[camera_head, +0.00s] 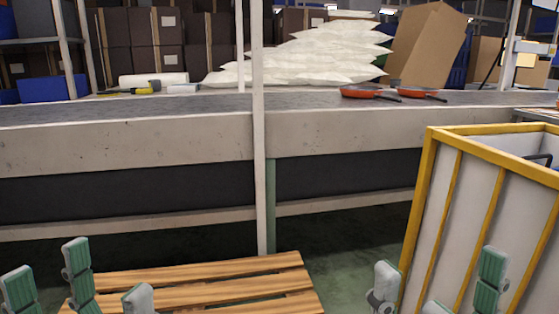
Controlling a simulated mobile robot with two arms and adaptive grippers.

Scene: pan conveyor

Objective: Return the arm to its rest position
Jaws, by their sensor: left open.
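My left gripper (80,286) shows at the bottom left, its grey fingers with green pads spread apart and nothing between them. It appears in front of the wooden pallet. My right gripper (438,288) shows at the bottom right, its fingers also spread and empty, in front of the yellow-edged bin. Both are cut off by the lower edge of the view. Two orange-red pans with dark handles, a left one (360,91) and a right one (414,92), lie on the conveyor (190,106), well away from both grippers.
The yellow-edged bin (431,190) stands at the right, a dark handle showing inside. A wooden pallet (240,268) lies low in front of the conveyor. A thin pale post (259,150) rises in the middle. White sacks (320,60) and boxes (425,45) stand behind the conveyor.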

